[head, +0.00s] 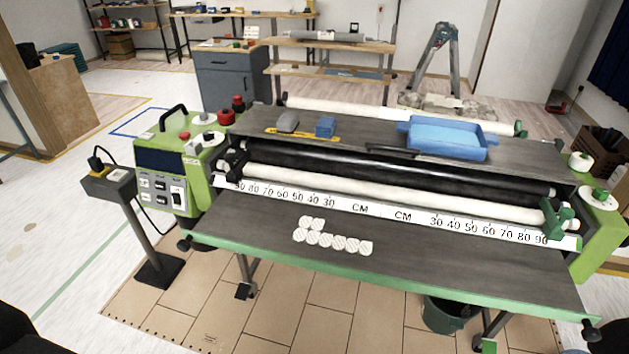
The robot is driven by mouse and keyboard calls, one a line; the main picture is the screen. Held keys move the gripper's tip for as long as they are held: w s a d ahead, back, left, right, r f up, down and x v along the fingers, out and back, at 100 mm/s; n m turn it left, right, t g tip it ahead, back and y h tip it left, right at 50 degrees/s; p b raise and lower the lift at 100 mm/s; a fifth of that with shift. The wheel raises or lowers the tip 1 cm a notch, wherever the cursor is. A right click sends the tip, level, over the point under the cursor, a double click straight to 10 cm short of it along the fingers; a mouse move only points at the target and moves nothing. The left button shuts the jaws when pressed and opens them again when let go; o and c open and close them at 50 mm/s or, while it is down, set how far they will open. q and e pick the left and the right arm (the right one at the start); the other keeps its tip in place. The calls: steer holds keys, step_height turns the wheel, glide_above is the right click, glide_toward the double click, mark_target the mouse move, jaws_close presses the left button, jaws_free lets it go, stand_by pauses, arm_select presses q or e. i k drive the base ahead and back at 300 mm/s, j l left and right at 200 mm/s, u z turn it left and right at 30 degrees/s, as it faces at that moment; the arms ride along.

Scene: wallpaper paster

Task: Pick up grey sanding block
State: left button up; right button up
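The grey sanding block (287,121) lies on the dark top shelf (365,134) of the wallpaper pasting machine, toward its left end. A small blue block (325,126) sits just to its right. A thin yellow tool (302,136) lies along the front of both. The grey block's top and front side show, and nothing covers it. Neither of my grippers can be made out in the head view. Only dark shapes show at the bottom left and bottom right corners.
A blue tray (446,137) stands on the shelf to the right. Rollers and a white ruler strip (375,211) run below the shelf. Several pale round pieces (333,239) lie on the front table (440,265). A green control box (172,170) stands at the left end.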

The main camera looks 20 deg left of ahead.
mark_target(287, 124)
steer(key=j+z, duration=0.15)
steer(key=z, duration=0.25)
steer(key=j+z, duration=0.2)
steer(key=z, duration=0.2)
steer(key=j+z, duration=0.25)
steer(key=j, duration=0.2)
steer(key=k+j+z, duration=0.25)
steer(key=j, duration=0.15)
steer(key=k+j+z, duration=0.1)
steer(key=j, duration=0.35)
steer(key=k+j+z, duration=0.15)
steer(key=j, duration=0.35)
steer(key=k+j, duration=0.1)
steer(key=j, duration=0.25)
steer(key=k+j, duration=0.15)
steer(key=j, duration=0.2)
steer(key=k+j, duration=0.1)
steer(key=j, duration=0.2)
steer(key=k+j, duration=0.15)
steer(key=j, duration=0.2)
steer(key=k+j, duration=0.1)
steer(key=j, duration=0.25)
steer(key=z, duration=0.05)
